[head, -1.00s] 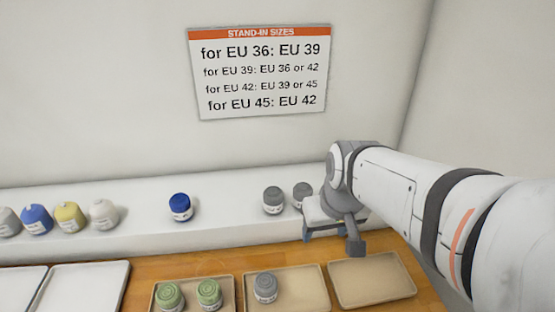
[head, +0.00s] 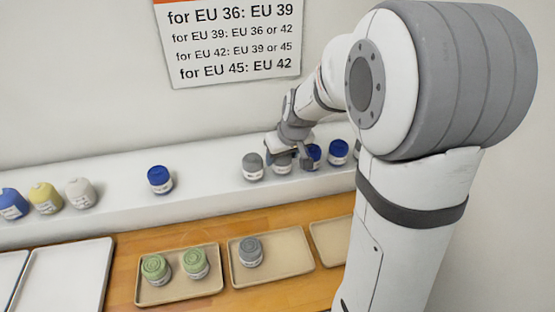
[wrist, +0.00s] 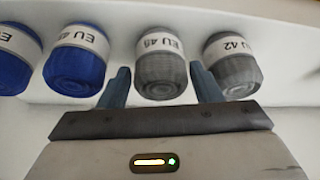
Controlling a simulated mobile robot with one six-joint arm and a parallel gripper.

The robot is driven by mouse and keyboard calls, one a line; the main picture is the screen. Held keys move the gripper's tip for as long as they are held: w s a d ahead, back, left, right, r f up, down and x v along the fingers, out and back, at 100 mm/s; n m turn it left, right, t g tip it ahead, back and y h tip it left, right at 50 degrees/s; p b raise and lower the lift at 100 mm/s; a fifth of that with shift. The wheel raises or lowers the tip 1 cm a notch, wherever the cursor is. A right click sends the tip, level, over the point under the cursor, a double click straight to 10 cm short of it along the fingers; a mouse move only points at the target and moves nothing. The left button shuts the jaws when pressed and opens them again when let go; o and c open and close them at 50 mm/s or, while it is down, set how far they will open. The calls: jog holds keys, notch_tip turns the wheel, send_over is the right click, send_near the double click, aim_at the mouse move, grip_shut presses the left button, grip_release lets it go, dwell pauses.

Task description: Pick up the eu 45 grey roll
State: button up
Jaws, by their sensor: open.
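Two grey rolls stand side by side on the white shelf. In the wrist view, the one between my fingers (wrist: 161,75) has a label that looks like EU 45, though the last digit is hard to read. The other grey roll (wrist: 232,65) reads EU 42; it is the left one in the head view (head: 253,167). My gripper (head: 287,158) is open at the right grey roll (head: 283,169), partly hiding it. In the wrist view, my gripper (wrist: 160,74) has one finger on each side of that roll, with narrow gaps to the neighbours.
Blue rolls (head: 338,152) stand close on the right, and a lone blue roll (head: 160,180) farther left. Below the shelf, one tray (head: 285,270) holds a grey roll (head: 249,252) and another tray (head: 180,293) holds two green rolls (head: 195,263). A size sign (head: 232,45) hangs behind.

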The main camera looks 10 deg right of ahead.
jog(key=shift+x, duration=1.45)
jog(key=shift+c, duration=0.2)
jog(key=c, duration=0.7)
